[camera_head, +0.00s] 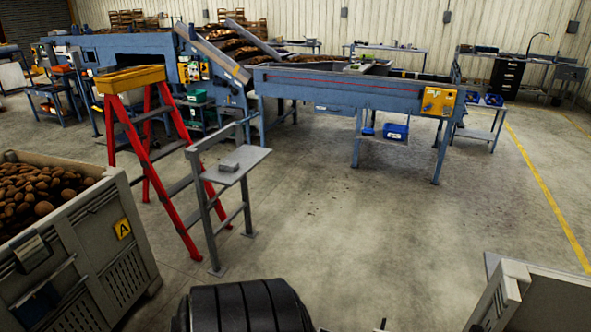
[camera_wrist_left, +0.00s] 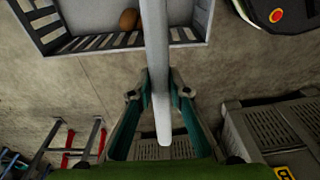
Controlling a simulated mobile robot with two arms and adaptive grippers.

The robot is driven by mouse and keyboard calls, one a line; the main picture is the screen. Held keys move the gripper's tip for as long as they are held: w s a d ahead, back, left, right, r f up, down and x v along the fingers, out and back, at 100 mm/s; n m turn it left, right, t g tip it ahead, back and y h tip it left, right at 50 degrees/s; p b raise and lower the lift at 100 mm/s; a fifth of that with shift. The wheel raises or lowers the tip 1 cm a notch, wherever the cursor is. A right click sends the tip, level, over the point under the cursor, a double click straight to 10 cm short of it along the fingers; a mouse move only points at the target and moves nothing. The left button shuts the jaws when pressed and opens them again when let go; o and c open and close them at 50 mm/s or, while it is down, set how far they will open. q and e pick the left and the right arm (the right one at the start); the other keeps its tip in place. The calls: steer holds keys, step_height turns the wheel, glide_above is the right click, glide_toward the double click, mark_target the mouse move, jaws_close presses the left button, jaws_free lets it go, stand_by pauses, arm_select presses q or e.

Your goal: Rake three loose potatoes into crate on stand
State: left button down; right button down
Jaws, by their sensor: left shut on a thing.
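My left gripper (camera_wrist_left: 160,88), with teal fingers, shows in the left wrist view. It is shut on a pale grey bar (camera_wrist_left: 156,45), which looks like a tool handle; its far end is out of the picture. Beyond the fingers is a grey crate (camera_wrist_left: 190,40) with slatted sides. One brown potato (camera_wrist_left: 128,18) shows inside it, left of the bar. I cannot tell whether this crate is on a stand. The head view shows a pale grey crate corner (camera_head: 520,290) at the lower right, its inside mostly hidden. Neither gripper shows in the head view.
A large bin of potatoes (camera_head: 112,222) stands at the left. A red stepladder (camera_head: 160,165) and a small grey stand (camera_head: 235,165) are beside it. A blue conveyor (camera_head: 330,95) crosses behind. Grey crates (camera_wrist_left: 240,135) are lower right in the wrist view. The middle floor is clear.

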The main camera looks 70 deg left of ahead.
arm_select(q)
steer(key=shift+r, duration=0.1)
step_height(320, 180, up, 6)
steer(key=p, duration=0.6)
step_height(320, 180, up, 8)
stand_by(0.5)
steer(key=shift+w, duration=0.1)
stand_by(0.8)
